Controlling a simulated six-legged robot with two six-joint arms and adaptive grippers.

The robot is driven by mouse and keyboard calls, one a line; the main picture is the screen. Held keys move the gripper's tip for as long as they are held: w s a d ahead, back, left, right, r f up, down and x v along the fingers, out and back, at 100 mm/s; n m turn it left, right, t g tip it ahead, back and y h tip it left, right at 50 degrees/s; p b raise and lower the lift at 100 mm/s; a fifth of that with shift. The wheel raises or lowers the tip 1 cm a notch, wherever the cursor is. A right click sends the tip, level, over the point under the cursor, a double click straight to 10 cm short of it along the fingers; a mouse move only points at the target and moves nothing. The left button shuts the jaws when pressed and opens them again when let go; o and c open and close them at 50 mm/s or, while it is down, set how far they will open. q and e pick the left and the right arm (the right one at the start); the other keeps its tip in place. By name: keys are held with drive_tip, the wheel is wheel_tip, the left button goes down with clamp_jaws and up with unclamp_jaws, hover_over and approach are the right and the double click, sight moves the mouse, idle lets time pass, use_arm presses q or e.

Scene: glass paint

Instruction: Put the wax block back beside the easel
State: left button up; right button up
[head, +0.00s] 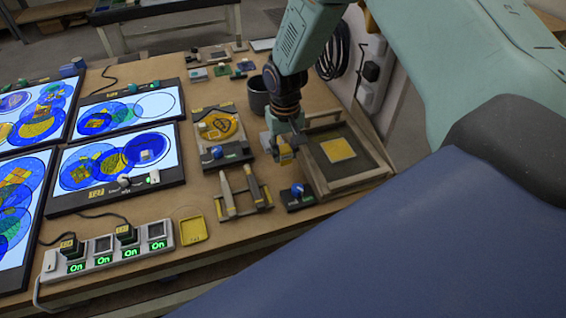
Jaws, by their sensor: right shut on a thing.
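My right gripper (284,141) comes down from the top of the head view over the right part of the bench. It is shut on a small yellow block (285,154), which looks like the wax block; the jaws hide part of it. The block is at the left edge of a wooden-framed tray (343,187) with a yellow square (338,149) in it. Whether the block touches anything below is hard to tell. I cannot tell surely which thing is the easel; lit panels (163,140) with blue and yellow glass circles stand at the left. My left gripper is not in view.
A wooden rack (243,209) with upright tools and a blue-knobbed device (299,196) stand near the block. A dark cup (257,97) is behind the gripper. A yellow shallow tray (193,230) and a power strip (106,248) lie at the front left.

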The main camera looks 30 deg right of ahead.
sight(285, 163)
drive_tip(key=f, duration=0.4)
drive_tip(key=shift+d+f, duration=0.2)
drive_tip(key=shift+f, duration=0.1)
drive_tip(key=shift+w+a, duration=0.1)
drive_tip(key=shift+a, duration=0.05)
drive_tip(key=shift+a, duration=0.1)
drive_tip(key=shift+f, duration=0.15)
drive_tip(key=o, duration=1.1)
wheel_tip(285, 163, up, 12)
drive_tip(key=shift+r, duration=0.2)
